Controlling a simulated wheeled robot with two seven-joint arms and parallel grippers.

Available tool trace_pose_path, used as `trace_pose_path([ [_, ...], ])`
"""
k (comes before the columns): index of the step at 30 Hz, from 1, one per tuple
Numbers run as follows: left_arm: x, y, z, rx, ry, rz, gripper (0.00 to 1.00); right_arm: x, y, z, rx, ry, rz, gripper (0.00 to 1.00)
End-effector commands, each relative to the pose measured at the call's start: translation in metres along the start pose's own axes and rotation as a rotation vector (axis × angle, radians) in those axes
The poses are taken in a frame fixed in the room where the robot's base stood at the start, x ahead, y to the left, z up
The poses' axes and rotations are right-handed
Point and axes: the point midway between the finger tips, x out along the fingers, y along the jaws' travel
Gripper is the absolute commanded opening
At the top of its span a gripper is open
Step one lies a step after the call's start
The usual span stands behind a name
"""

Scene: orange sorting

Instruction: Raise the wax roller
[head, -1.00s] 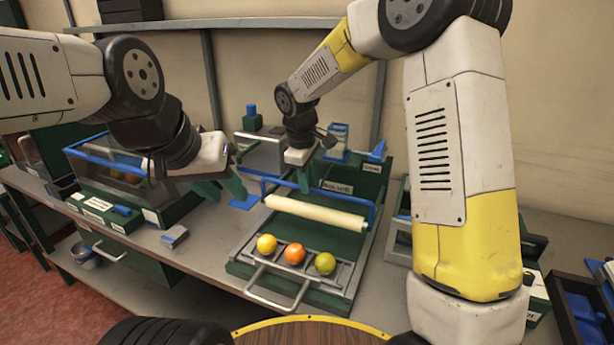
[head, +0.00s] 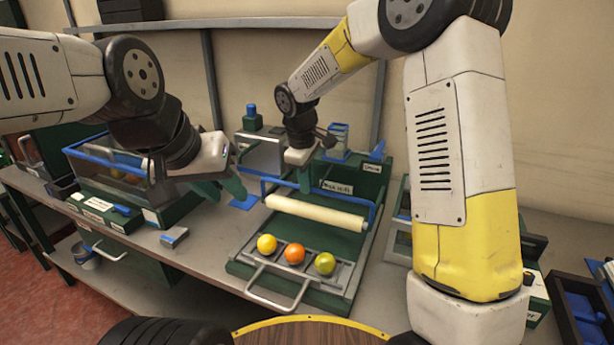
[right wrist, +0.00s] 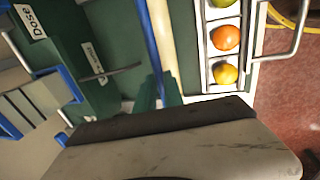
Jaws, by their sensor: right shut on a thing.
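The wax roller (head: 316,213) is a long cream cylinder lying across a green machine, behind a tray with three fruits. A blue bar frame (head: 268,182) runs behind it and joins its ends. My right gripper (head: 304,182) points down at this blue bar, and its green fingers are shut on it. The right wrist view shows the fingers (right wrist: 158,92) at the blue bar (right wrist: 154,45), beside the cream roller (right wrist: 162,40). My left gripper (head: 222,188) hangs empty to the left of the machine, its green fingers apart.
Yellow (head: 267,244), orange (head: 294,254) and green (head: 325,263) fruits sit in the tray (head: 285,272), which has a metal handle in front. A clear bin with a blue rim (head: 88,155) stands at left. A small grey-blue block (head: 174,237) lies on the bench.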

Motion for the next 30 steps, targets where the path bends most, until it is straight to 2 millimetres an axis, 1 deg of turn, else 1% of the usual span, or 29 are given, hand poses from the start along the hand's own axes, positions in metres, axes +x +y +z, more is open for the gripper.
trace_pose_path([
  [11, 0.000, 0.000, 0.000, 0.000, 0.000, 0.000, 0.34, -0.002, 0.002, 0.000, 0.001, 0.000, -0.006, 0.00],
  [17, 0.000, 0.000, 0.000, 0.000, 0.000, 0.000, 0.34, -0.012, 0.011, 0.000, 0.004, 0.001, -0.065, 0.00],
  [20, 0.000, 0.000, 0.000, 0.000, 0.000, 0.000, 0.34, -0.021, 0.021, 0.000, 0.006, 0.004, -0.121, 0.00],
  [25, 0.000, 0.000, 0.000, 0.000, 0.000, 0.000, 0.34, -0.040, 0.043, -0.001, 0.005, 0.005, -0.248, 0.00],
  [30, 0.000, 0.000, 0.000, 0.000, 0.000, 0.000, 0.34, -0.058, 0.068, -0.001, 0.003, 0.004, -0.235, 0.00],
])
